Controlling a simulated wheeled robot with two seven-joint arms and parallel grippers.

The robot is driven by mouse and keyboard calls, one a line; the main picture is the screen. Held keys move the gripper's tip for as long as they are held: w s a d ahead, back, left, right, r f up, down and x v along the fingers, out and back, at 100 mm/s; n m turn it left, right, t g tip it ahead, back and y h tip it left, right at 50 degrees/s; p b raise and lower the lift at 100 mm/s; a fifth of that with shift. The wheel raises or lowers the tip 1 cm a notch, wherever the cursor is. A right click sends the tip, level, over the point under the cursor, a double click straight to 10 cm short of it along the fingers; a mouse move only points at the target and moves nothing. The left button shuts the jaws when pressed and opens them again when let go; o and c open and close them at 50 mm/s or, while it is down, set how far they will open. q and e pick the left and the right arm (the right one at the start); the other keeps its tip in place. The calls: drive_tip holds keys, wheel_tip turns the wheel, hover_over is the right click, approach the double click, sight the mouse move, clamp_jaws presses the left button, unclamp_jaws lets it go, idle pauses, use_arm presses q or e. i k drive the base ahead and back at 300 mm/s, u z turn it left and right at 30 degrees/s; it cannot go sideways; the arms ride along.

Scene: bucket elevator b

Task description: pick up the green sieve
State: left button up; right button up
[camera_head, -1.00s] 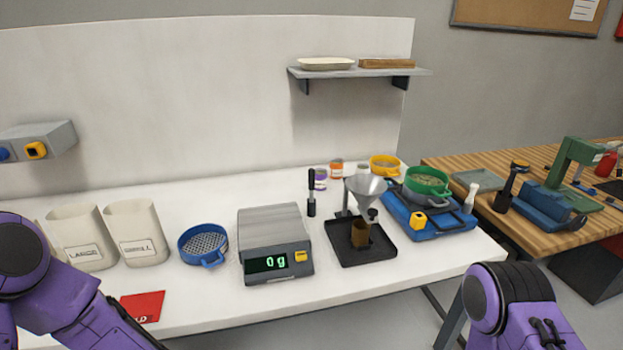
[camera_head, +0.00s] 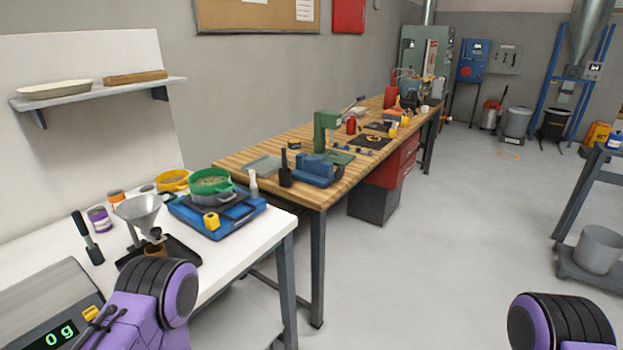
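The green sieve (camera_head: 210,176) sits on a dark pan on the blue shaker base (camera_head: 221,219) at the right end of the white bench. Its green rim is up and pale grainy material shows inside. A purple arm section of mine shows at the lower left, in front of the bench, and another at the lower right. Neither gripper's fingers are in view. Nothing of mine touches the sieve.
A yellow sieve (camera_head: 173,181) stands just behind the green one. A funnel (camera_head: 138,210) on a stand and a scale (camera_head: 45,310) are to the left. A white bottle (camera_head: 253,183) stands close on the right. The wooden workbench (camera_head: 250,148) lies beyond; open floor is at the right.

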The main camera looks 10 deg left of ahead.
sight(212, 181)
drive_tip(key=z, duration=0.55)
drive_tip(key=i, duration=2.15)
drive_tip(key=u, duration=2)
